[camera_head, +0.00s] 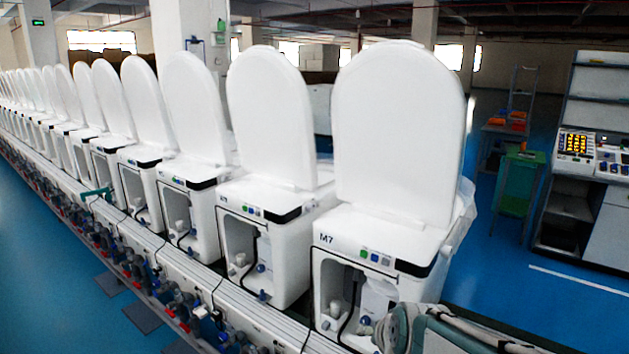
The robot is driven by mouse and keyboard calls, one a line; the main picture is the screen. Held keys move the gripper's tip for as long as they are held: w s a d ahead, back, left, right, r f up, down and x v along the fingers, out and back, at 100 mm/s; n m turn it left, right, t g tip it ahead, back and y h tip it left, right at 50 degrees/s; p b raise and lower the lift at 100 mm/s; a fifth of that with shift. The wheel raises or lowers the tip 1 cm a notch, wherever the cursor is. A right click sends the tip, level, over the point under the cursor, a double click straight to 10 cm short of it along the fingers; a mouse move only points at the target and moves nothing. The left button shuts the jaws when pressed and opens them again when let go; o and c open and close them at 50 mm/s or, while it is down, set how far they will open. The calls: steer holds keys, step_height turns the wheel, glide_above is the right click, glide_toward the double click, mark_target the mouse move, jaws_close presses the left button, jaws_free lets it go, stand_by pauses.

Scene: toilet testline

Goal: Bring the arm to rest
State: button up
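A grey and teal jointed part, which looks like part of my arm, shows at the bottom right edge, in front of the nearest toilet unit. This nearest toilet unit (395,130), marked M7, is white with its lid raised upright. The jointed part overlaps the lower right of this unit in the picture. I cannot tell whether it touches the unit. I cannot make out my gripper's fingers in this view.
A long row of similar white toilet units (270,115) with raised lids runs back to the left. A rail with hoses and fittings (150,270) runs along their front. A green stand (518,180) and a control cabinet (590,150) stand at right. Blue floor (480,265) is open between.

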steer(key=s+d+r+n+g, duration=0.1)
steer(key=s+d+r+n, duration=0.1)
steer(key=s, duration=0.7)
steer(key=s+d+r+n+g+h, duration=0.1)
steer(key=s+d+r+n, duration=0.1)
steer(key=s, duration=0.7)
steer(key=shift+s, duration=0.4)
